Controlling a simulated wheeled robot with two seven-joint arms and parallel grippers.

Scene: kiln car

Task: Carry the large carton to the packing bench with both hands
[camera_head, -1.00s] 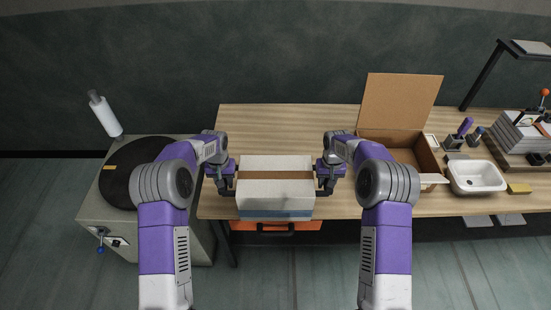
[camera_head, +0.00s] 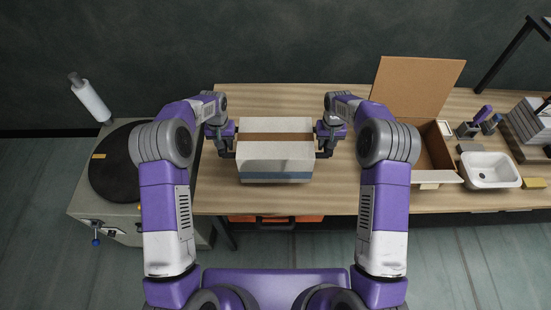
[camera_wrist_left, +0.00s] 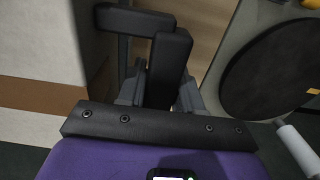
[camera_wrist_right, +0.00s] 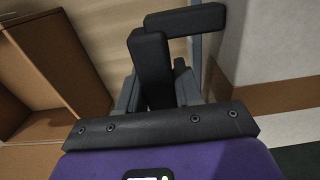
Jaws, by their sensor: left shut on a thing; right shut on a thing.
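The large carton (camera_head: 275,155) is pale grey-white with a brown strip across its top and a blue band low on its front. It is level between my two grippers, over the front middle of the wooden packing bench (camera_head: 345,195). I cannot tell whether its base touches the bench top. My left gripper (camera_head: 229,149) is shut on its left side and my right gripper (camera_head: 322,149) on its right side. The carton's side also shows in the left wrist view (camera_wrist_left: 35,45) and the right wrist view (camera_wrist_right: 275,50). The exact grip points are partly hidden.
An open brown cardboard box (camera_head: 433,155) with a raised flap stands to the right. Beyond it are a white basin (camera_head: 490,168) and a yellow sponge (camera_head: 534,183). A black turntable (camera_head: 112,175) is on the cabinet at left. The bench behind the carton is clear.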

